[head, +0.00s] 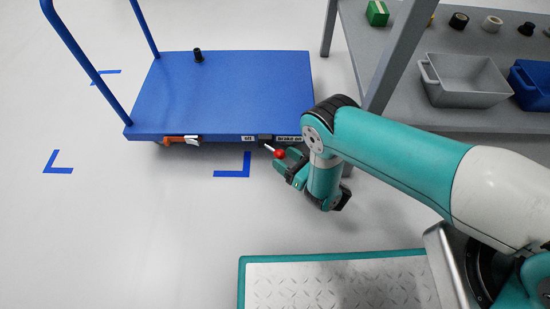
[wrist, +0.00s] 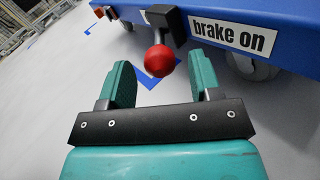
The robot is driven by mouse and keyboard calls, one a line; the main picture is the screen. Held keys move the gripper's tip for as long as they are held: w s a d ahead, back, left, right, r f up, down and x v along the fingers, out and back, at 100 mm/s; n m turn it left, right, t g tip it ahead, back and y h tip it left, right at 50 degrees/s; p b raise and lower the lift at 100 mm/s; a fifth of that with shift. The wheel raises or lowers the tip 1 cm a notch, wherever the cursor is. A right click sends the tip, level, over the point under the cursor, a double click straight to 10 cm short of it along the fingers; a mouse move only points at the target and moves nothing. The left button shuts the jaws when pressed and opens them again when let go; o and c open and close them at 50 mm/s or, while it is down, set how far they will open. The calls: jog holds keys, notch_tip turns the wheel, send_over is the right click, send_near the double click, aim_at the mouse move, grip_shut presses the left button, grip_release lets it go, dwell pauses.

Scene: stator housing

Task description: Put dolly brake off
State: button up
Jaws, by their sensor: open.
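The blue dolly (head: 225,95) stands on the floor with a handle frame at its left end. On its front edge a black brake block (head: 265,138) carries a lever with a red ball knob (head: 280,154). The lever slants toward the "brake on" label (head: 288,138); the "off" label (head: 248,138) is left of the block. In the wrist view the red knob (wrist: 160,60) sits just beyond and between the fingertips of my gripper (wrist: 162,75). My gripper (head: 287,165) is open and empty. Whether a finger touches the knob cannot be told.
A small black part (head: 198,56) stands on the dolly. A grey shelf table (head: 480,115) at right holds a grey bin (head: 465,82) and a blue bin (head: 532,85); its leg stands close to my arm. Blue tape corners mark the floor, which is clear at left.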

aim_at(276, 152)
jog(key=b+x, duration=0.1)
jog(key=x, duration=0.1)
jog(key=shift+w+a+f, duration=0.15)
jog(key=shift+w+a, duration=0.1)
jog(key=shift+a, duration=0.1)
jog(key=shift+w+a+r+b, duration=0.2)
jog(key=shift+w+a+b, duration=0.15)
jog(key=shift+w+a, duration=0.1)
